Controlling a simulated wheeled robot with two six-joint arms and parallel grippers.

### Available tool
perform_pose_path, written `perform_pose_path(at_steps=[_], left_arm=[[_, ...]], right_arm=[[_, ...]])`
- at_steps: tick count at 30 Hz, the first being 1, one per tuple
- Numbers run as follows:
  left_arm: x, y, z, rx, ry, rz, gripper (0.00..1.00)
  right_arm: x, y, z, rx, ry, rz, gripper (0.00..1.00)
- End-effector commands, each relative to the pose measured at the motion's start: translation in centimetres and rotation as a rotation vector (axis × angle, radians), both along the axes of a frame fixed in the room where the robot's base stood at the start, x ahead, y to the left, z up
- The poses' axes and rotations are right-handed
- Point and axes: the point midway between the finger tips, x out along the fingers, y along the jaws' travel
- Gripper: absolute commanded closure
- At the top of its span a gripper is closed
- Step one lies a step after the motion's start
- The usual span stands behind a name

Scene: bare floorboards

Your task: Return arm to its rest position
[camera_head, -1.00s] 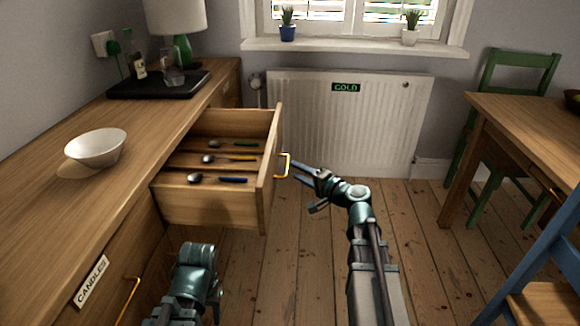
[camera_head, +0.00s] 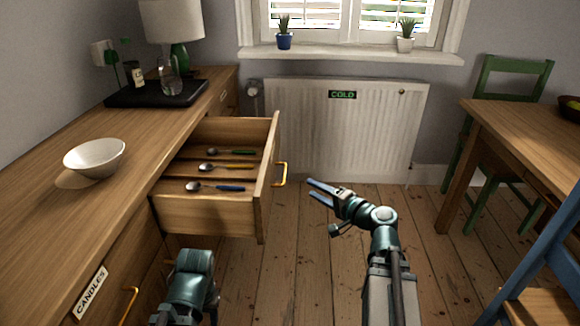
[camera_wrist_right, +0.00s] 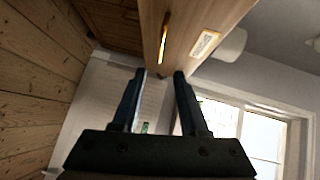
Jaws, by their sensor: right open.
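My right arm comes in from the bottom right of the head view. Its gripper (camera_head: 321,193) is open and empty, to the right of the open drawer's yellow handle (camera_head: 281,174) and apart from it. The right wrist view shows the two dark fingers (camera_wrist_right: 155,100) spread with nothing between them, and the drawer front (camera_wrist_right: 185,35) beyond them. My left arm (camera_head: 190,285) shows only in part at the bottom left of the head view. Its gripper is not visible.
The drawer (camera_head: 205,214) stands pulled out, holding several spoons (camera_head: 215,187). A white bowl (camera_head: 95,157) sits on the counter. A radiator (camera_head: 345,130) stands at the back. A table (camera_head: 530,130) and a blue chair (camera_head: 545,250) are at right. Floor around my right arm is clear.

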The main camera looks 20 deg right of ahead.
Motion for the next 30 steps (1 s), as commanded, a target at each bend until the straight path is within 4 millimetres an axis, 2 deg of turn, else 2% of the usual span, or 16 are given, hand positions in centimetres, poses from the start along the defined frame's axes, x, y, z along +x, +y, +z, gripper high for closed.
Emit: perform_pose_path(at_steps=[4,7,11,12,16,18,22,29,30], left_arm=[[0.0,0.0,0.0,0.000,0.000,0.000,0.51],[0.0,0.0,0.0,0.000,0.000,0.000,0.51],[0.0,0.0,0.0,0.000,0.000,0.000,0.51],[0.0,0.0,0.0,0.000,0.000,0.000,0.51],[0.0,0.0,0.0,0.000,0.000,0.000,0.51],[0.0,0.0,0.0,0.000,0.000,0.000,0.51],[0.0,0.0,0.0,0.000,0.000,0.000,0.51],[0.0,0.0,0.0,0.000,0.000,0.000,0.51],[0.0,0.0,0.2,0.000,0.000,0.000,0.51]], right_arm=[[0.0,0.5,-0.3,-0.012,0.009,0.013,0.56],[0.0,2.8,-1.8,-0.080,0.059,0.082,0.56],[-1.1,8.3,-6.4,-0.270,0.197,0.266,0.56],[-1.7,10.0,-8.0,-0.344,0.251,0.331,0.56],[-4.7,13.6,-13.0,-0.586,0.426,0.524,0.56],[-6.3,14.4,-15.0,-0.709,0.514,0.607,0.56],[-9.0,14.7,-17.5,-0.912,0.660,0.718,0.56],[-12.2,13.5,-18.9,-1.213,0.868,0.820,0.56],[-12.7,14.7,-18.7,-1.226,0.859,0.849,0.56]])
